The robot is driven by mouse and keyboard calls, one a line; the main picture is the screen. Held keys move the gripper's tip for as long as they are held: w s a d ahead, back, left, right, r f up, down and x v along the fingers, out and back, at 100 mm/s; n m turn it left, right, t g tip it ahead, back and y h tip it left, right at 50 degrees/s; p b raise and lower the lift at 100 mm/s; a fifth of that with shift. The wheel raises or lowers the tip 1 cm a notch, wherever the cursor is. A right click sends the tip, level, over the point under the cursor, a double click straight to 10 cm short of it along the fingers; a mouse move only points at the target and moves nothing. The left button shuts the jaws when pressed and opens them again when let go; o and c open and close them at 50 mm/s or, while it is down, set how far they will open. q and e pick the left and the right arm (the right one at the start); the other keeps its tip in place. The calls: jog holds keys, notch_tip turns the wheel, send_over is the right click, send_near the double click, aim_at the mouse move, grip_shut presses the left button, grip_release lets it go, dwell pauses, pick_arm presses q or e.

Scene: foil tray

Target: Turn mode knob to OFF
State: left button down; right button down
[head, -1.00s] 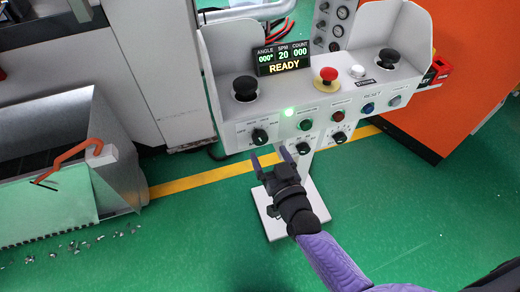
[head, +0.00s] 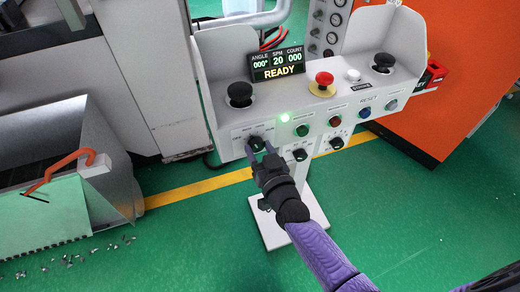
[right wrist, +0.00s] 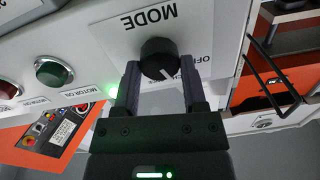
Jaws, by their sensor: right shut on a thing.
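The black mode knob (head: 256,143) is on the lower left of the white control panel's front face. In the right wrist view the knob (right wrist: 158,55) sits under an upside-down MODE label, with a white pointer line slanting toward the lower right of the picture. An OFF label (right wrist: 203,60), partly covered, is to its right. My right gripper (head: 259,151) reaches up from below with a finger on each side of the knob. In the wrist view the gripper (right wrist: 160,70) is shut on it. The left gripper is out of view.
The panel has a green button (head: 302,130), a red emergency stop (head: 322,84) and black palm buttons. Two smaller knobs, one the black knob (head: 300,154), sit close right of my gripper. A display (head: 277,64) reads READY. A metal bin (head: 105,160) stands at left.

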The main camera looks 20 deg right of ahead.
jog(key=shift+r+n+p, duration=0.1)
jog(key=shift+n+p, duration=0.7)
jog(key=shift+n, duration=0.3)
jog(key=shift+n+p, duration=0.4)
jog(key=shift+n, duration=0.4)
jog(key=shift+a+n+p, duration=0.1)
jog(key=shift+n+p, duration=0.25)
jog(key=shift+n, duration=1.55)
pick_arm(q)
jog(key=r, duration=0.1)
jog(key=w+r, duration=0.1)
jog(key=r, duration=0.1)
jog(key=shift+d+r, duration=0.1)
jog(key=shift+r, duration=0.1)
pick_arm(e)
jog(key=shift+f, duration=0.2)
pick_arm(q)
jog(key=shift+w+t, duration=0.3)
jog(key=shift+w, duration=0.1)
pick_arm(e)
jog(key=shift+c, duration=0.7)
grip_release()
pick_arm(q)
jog(key=shift+p, duration=0.3)
pick_arm(e)
jog(key=shift+s+r, duration=0.1)
jog(key=shift+s, duration=0.05)
